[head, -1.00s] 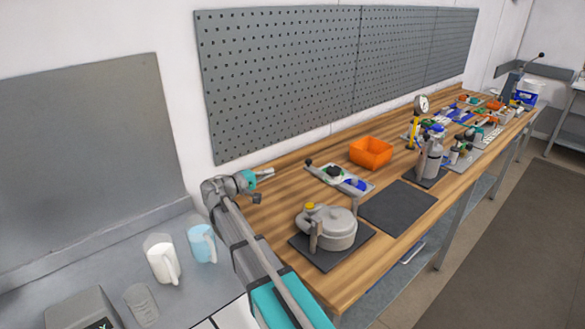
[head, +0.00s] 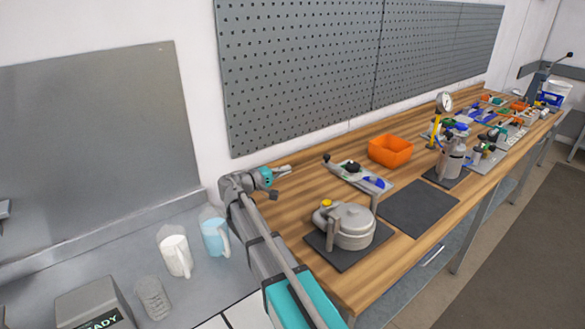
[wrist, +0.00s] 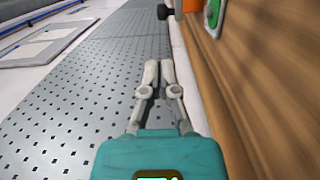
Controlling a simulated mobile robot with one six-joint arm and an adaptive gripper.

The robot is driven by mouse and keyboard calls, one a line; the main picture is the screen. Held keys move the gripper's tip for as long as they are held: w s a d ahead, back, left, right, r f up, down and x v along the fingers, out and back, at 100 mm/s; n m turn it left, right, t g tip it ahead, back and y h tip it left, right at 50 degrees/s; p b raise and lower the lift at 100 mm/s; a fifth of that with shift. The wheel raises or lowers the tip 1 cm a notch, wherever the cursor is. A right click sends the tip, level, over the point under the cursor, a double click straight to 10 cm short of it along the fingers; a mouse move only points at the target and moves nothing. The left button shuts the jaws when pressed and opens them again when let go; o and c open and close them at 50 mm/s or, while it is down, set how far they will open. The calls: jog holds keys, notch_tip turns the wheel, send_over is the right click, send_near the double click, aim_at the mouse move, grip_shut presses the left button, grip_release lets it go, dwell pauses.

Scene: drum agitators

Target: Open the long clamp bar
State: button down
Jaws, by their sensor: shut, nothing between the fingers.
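A long grey bar (head: 356,178) with a black ball knob (head: 326,158) at its left end runs along the front of a small fixture plate on the wooden bench; I take it for the long clamp bar. It looks lowered along the plate, but I cannot tell whether it is clamped. My gripper (head: 286,171) is left of the knob, apart from it, above the bench's back left part. Its fingers are together and empty. In the wrist view, my gripper (wrist: 159,66) points toward a black knob (wrist: 163,12) at the top edge, with a gap between them.
A lidded grey pot (head: 352,228) on a dark mat stands in front of the fixture. An orange bin (head: 390,150) is behind it. A pegboard (head: 300,70) rises at the back. Jugs (head: 174,255) stand on the left counter. A dark mat (head: 420,208) lies bare to the right.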

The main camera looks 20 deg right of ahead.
aim_at(324, 157)
jog(key=x, duration=1.3)
jog(key=shift+d, duration=0.2)
jog(key=shift+w+a, duration=0.1)
